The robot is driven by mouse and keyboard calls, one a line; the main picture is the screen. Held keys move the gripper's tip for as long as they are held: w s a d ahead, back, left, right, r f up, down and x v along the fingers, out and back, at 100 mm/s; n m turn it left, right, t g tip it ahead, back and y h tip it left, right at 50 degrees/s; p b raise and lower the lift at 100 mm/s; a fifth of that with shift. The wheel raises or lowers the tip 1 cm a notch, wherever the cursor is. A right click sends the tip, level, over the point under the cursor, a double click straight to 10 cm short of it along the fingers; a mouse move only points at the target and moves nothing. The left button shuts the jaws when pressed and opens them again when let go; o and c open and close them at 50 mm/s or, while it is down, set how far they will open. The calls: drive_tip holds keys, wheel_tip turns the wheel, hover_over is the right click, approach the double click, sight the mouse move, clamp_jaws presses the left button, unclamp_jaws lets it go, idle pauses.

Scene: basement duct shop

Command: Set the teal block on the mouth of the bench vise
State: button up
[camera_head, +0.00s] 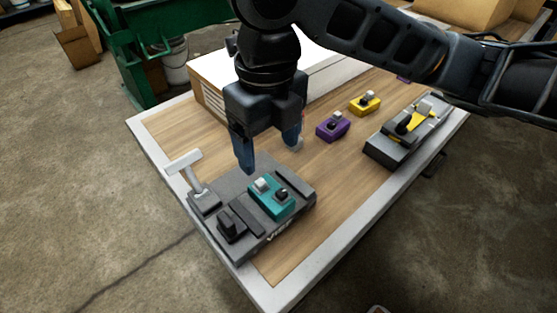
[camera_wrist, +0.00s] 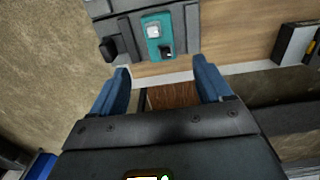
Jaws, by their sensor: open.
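The teal block (camera_head: 272,199), with a light knob and a dark knob on top, sits on the dark grey bench vise (camera_head: 236,189). It lies between the raised dark bars of the vise. In the wrist view the teal block (camera_wrist: 152,47) is at the top centre, between dark ribs of the vise (camera_wrist: 127,38). My gripper (camera_head: 273,160) is open and empty, with its blue fingers above and behind the block, apart from it. In the wrist view my gripper (camera_wrist: 160,68) has its fingers spread wide with nothing between them.
A purple block (camera_head: 333,127) and a yellow block (camera_head: 365,103) stand on the wooden bench (camera_head: 310,232). A grey fixture with a yellow part (camera_head: 392,147) is at the right. A white-topped box (camera_head: 207,73) is behind. A pale T-handle (camera_head: 184,163) rises at the vise's left.

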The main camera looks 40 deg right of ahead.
drive_tip(key=shift+r, duration=0.15)
drive_tip(key=w+a+r+m+t+y, duration=0.2)
drive_tip(key=a+r+m+t+y, duration=0.15)
drive_tip(key=a, duration=0.45)
drive_tip(key=w+a+r+m+t+y, duration=0.1)
drive_tip(key=a+r+m+t+y, duration=0.1)
drive_tip(key=a+m+y, duration=0.4)
drive_tip(key=w+a+r+m+t+y, duration=0.2)
drive_tip(key=a+r+m+t+y, duration=0.1)
drive_tip(key=a, duration=0.6)
drive_tip(key=s+d+f+m+t+h, duration=0.5)
drive_tip(key=f+m, duration=0.3)
drive_tip(key=m, duration=0.3)
drive_tip(key=s+d+f+m+t+h, duration=0.2)
drive_tip(key=s+d+f+m+h, duration=0.4)
drive_tip(key=m, duration=0.6)
drive_tip(key=s+d+f, duration=0.1)
drive_tip(key=s+d, duration=0.5)
drive_tip(key=s, duration=0.4)
drive_tip(key=s+d+f+h, duration=0.1)
drive_tip(key=s+d, duration=0.5)
drive_tip(key=s, duration=0.4)
drive_tip(key=shift+s+f+g, duration=0.15)
drive_tip(key=shift+f+g, duration=0.15)
drive_tip(key=shift+g, duration=0.05)
